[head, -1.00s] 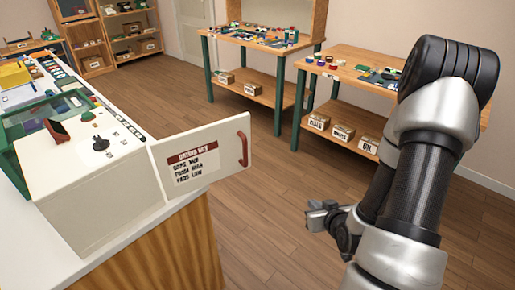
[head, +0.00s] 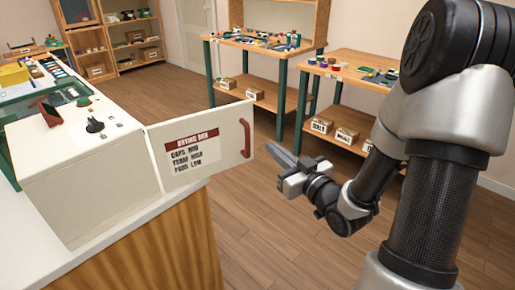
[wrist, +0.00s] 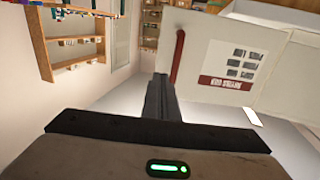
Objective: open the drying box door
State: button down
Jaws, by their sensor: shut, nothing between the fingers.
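The drying box (head: 75,165) is a white box on the counter at the left of the head view. Its door (head: 198,175) stands swung out to the right, with a printed label and a red handle (head: 245,138) near its free edge. My gripper (head: 279,153) is shut and empty, just right of the handle and apart from it in the head view. In the wrist view my shut fingers (wrist: 160,98) point toward the door (wrist: 225,60), beside the red handle (wrist: 178,56). Whether they touch the door cannot be told.
The white counter (head: 125,226) with a wooden front carries the box. Two workbenches (head: 265,44) with green legs and labelled boxes stand at the back. Wooden shelves (head: 125,45) are at the far wall. The wooden floor (head: 265,235) between is clear.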

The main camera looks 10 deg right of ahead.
aim_at(252, 127)
jog(key=x, duration=0.9)
jog(key=shift+w, duration=0.1)
jog(key=w+n+y, duration=0.1)
jog(key=w, duration=0.1)
jog(key=w+a+n+g+y, duration=0.1)
jog(key=w, duration=0.1)
jog(key=w+a+n+g+y, duration=0.1)
jog(key=w+y, duration=0.1)
jog(key=w, duration=0.1)
jog(key=shift+a+p, duration=0.25)
jog(key=shift+p, duration=0.05)
jog(key=shift+s, duration=0.1)
